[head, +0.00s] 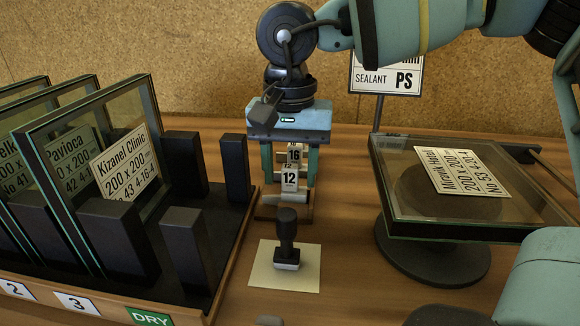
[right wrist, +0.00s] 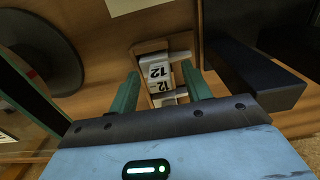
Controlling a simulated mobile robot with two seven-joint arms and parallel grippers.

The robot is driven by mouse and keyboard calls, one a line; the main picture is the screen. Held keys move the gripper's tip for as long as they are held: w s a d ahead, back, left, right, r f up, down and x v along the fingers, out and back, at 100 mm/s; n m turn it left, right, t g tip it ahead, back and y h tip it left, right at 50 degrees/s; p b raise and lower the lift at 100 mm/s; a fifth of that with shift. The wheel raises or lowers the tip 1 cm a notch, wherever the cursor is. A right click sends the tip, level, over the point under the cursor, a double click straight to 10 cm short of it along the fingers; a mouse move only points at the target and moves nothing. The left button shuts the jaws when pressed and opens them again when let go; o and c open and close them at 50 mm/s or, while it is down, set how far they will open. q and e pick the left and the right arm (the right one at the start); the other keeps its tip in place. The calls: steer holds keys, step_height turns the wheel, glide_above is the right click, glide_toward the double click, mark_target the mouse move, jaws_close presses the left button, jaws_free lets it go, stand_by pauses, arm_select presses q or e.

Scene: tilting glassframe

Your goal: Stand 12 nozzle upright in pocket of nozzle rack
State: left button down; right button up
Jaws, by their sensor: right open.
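The nozzle rack (head: 290,212) is a small wooden holder on the table, below my right gripper. White labels reading 16 and 12 show above it. A white piece labelled 12 (head: 289,180) stands at its front in the head view; the right wrist view shows two 12 labels (right wrist: 158,72) close together. I cannot tell which belongs to the nozzle and which to the rack, nor whether the nozzle sits in a pocket. My right gripper (head: 290,170) points down, open, its green fingers on either side of the labelled pieces. My left gripper is not in view.
A black-handled stamp (head: 287,235) stands on a cream card (head: 262,270) in front of the rack. A black glass rack (head: 235,215) with upright panes is close at left. A glass pane (head: 400,175) lies on a round-based stand at right. A sealant sign (head: 385,82) stands behind.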

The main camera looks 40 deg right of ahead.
step_height(320, 180, up, 8)
steer(key=shift+f+p, duration=0.1)
steer(key=shift+p, duration=0.55)
stand_by(0.5)
